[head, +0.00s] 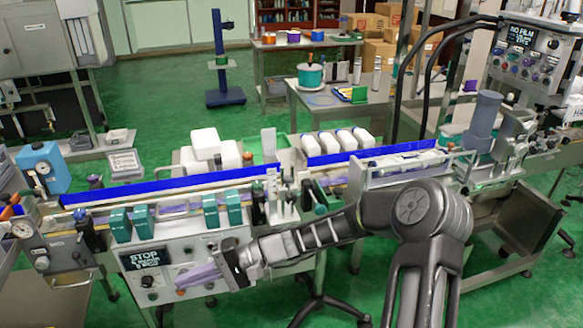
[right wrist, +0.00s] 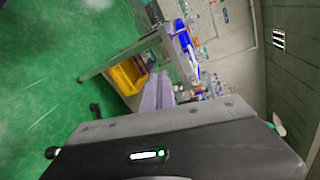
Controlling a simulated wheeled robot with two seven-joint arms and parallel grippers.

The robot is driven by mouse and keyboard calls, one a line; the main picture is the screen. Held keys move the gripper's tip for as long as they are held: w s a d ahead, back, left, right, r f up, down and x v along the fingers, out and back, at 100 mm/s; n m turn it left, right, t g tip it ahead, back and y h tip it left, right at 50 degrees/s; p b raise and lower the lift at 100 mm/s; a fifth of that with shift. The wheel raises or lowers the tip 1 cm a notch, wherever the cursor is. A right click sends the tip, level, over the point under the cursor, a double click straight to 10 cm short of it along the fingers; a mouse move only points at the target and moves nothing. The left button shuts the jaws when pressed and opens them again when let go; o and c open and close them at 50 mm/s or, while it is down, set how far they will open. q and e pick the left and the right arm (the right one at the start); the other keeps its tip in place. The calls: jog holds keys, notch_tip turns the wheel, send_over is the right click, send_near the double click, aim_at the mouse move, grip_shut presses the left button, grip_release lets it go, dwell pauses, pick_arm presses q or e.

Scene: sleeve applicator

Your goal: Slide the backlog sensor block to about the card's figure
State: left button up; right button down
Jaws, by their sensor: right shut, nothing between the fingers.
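Several teal blocks stand along the front rail of the conveyor in the head view, among them a left one (head: 120,226) and a taller one (head: 210,216). I cannot tell which is the backlog sensor block, and I cannot make out a card with a readable figure. My right gripper (head: 188,277) reaches in from the right, its purple fingers shut and empty in front of the grey machine panel, below the teal blocks. The fingers also show in the right wrist view (right wrist: 156,88). My left gripper is not in view.
A NO FILM display (head: 522,37) is at the upper right.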

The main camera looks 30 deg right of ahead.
jog(key=d+r+t+h, duration=0.3)
jog(key=d+r+h, duration=0.2)
jog(key=d, duration=0.5)
jog(key=d+r+n+t+h+p, duration=0.1)
jog(key=d+r+t+h, duration=0.2)
jog(key=d, duration=0.7)
jog(key=w+d+r+n+t+h+p, duration=0.1)
jog(key=d+r+t+h, duration=0.2)
jog(key=d+r+h, duration=0.5)
jog(key=d+h, duration=0.2)
jog(key=d, duration=0.1)
jog(key=shift+t+h, duration=0.3)
jog(key=shift+h, duration=0.1)
jog(key=shift+w+d, duration=0.1)
jog(key=p, duration=0.3)
send_over(286, 183)
jog(key=s+d, duration=0.1)
jog(key=s, duration=0.1)
notch_tip(286, 183, down, 2)
jog(key=f, duration=0.3)
jog(key=f+p, duration=0.1)
jog(key=shift+w+f, duration=0.35)
jog(key=shift+w, duration=0.05)
